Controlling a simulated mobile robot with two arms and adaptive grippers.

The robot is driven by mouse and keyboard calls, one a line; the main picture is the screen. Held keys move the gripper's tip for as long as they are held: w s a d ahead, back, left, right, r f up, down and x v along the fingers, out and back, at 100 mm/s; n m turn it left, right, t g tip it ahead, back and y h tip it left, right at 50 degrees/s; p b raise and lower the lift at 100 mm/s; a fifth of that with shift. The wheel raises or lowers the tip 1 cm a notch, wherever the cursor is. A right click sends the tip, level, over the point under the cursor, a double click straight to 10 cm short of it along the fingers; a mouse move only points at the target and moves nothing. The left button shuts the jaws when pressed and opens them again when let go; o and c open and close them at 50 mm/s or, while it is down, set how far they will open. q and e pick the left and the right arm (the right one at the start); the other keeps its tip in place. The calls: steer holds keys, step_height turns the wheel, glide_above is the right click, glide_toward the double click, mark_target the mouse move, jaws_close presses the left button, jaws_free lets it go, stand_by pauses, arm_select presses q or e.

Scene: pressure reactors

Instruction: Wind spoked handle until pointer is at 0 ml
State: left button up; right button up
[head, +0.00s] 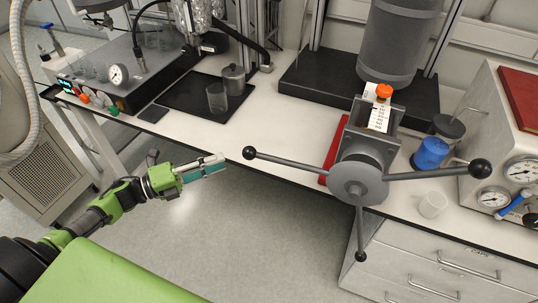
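The spoked handle (358,184) is a grey hub with three dark rods, each ending in a black ball. One spoke points left to a ball (249,153) over the bench's front edge, one points right (480,168), and one points down (360,256). Above the hub, a white scale card (379,117) with small marks stands below an orange cap (384,91). The marks and any pointer are too small to read. My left gripper (213,165) is left of the left ball, apart from it and in front of the bench. Its finger gap cannot be made out. My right gripper is out of view.
A large grey cylinder (398,40) stands behind the handle. A black tray (190,101) lies at the left. Floor in front is clear.

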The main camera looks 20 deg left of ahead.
mark_target(278, 158)
arm_select(q)
steer(key=s+d+r+m+g+h, duration=0.4)
steer(key=s+d+r+m+g, duration=0.15)
steer(key=r+m, duration=0.35)
steer(key=p+x, duration=0.4)
steer(key=x, duration=0.9)
steer(key=shift+r, duration=0.15)
steer(key=shift+w+d+p, duration=0.3)
steer(key=shift+d+p, duration=0.15)
steer(key=shift+d, duration=0.15)
steer(key=shift+f, duration=0.2)
steer(key=shift+c, duration=0.4)
steer(key=c, duration=0.6)
jaws_close()
